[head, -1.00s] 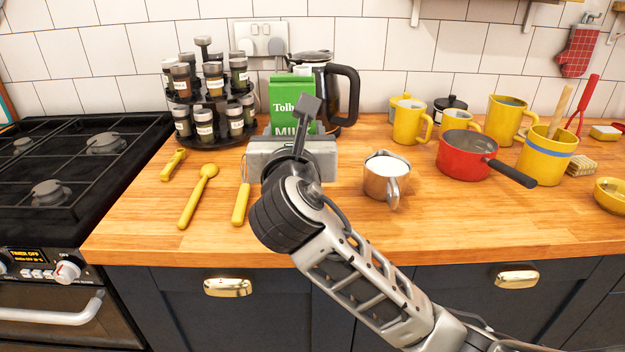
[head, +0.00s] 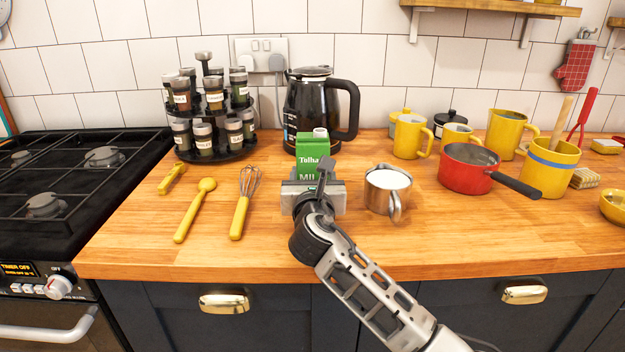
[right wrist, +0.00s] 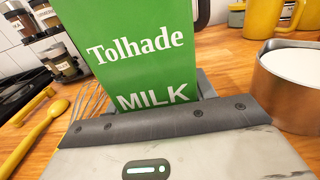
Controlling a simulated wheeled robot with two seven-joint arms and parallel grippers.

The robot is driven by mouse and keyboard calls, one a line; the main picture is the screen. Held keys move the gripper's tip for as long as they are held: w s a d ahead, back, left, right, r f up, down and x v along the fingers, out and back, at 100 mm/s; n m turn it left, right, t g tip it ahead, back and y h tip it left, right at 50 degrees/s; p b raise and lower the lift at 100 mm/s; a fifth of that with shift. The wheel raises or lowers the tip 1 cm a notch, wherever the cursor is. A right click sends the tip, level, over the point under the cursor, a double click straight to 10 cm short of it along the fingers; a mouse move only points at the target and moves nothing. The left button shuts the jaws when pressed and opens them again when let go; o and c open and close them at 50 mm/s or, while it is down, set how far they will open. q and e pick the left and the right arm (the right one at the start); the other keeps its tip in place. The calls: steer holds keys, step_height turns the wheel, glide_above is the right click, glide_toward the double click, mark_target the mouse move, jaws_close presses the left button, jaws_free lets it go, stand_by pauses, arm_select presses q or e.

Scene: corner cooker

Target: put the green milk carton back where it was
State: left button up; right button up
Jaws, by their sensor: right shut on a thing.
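The green milk carton (head: 312,150) stands upright in front of the black kettle, left of the metal jug. My right gripper (head: 313,184) is shut on the carton, with its body hiding the lower part. In the right wrist view the carton (right wrist: 140,50) fills the middle, its label facing my right gripper (right wrist: 165,115). I cannot tell whether the carton's base touches the worktop. The metal jug (head: 379,188), filled with white liquid, stands just right of the gripper, apart from it. My left gripper is not in view.
A yellow whisk (head: 241,210) and yellow spoon (head: 190,215) lie to the left. The spice rack (head: 208,112) and kettle (head: 310,108) stand behind. A red saucepan (head: 467,170) stands right. The front of the wooden worktop (head: 200,262) is clear.

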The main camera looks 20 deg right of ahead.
steer(key=shift+f, duration=0.1)
steer(key=o, duration=1.2)
steer(key=shift+f, duration=0.1)
steer(key=shift+s+a, duration=0.1)
steer(key=shift+s, duration=0.1)
steer(key=v, duration=1)
steer(key=shift+s+p, duration=0.3)
steer(key=shift+p, duration=0.05)
steer(key=shift+s+a+r, duration=0.2)
steer(key=shift+s+r, duration=0.05)
steer(key=shift+s, duration=0.25)
